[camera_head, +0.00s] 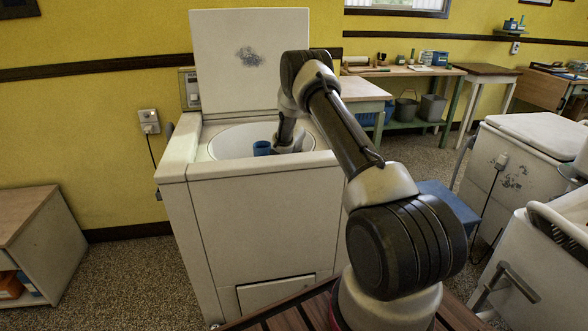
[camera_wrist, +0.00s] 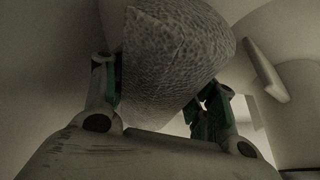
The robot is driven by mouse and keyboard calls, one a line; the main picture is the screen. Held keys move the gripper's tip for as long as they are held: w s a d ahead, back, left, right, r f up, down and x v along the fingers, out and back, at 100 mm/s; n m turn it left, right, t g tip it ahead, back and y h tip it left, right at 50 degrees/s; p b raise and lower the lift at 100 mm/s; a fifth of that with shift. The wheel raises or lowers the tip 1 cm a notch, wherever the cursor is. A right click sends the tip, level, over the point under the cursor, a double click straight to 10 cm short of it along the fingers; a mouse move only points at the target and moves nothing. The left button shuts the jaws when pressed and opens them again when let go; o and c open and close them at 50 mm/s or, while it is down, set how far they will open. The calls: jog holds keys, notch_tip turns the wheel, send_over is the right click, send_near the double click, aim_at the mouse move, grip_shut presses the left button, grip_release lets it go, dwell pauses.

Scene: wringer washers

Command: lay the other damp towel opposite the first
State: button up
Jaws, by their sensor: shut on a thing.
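My gripper (camera_wrist: 160,98) is shut on a thick grey towel (camera_wrist: 180,55) with a pebbled weave, one finger on each side of it. In the head view my gripper (camera_head: 286,143) is down in the open tub (camera_head: 225,147) of the white washer (camera_head: 262,215), and the held towel is hard to make out there. A blue rounded thing (camera_head: 262,148) stands in the tub just left of my gripper; whether it is a towel is unclear. The tub floor is hidden behind the front rim.
The washer's raised lid (camera_head: 245,55) stands behind the tub. In the wrist view a pale ridge (camera_wrist: 265,70) runs along the pale surface beside the towel. A low cabinet (camera_head: 35,240) is at left, and other white machines (camera_head: 525,165) stand at right.

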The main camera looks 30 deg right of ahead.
jog(key=shift+f, duration=0.3)
jog(key=o, duration=1.6)
jog(key=shift+o, duration=0.6)
jog(key=shift+s+f, duration=0.1)
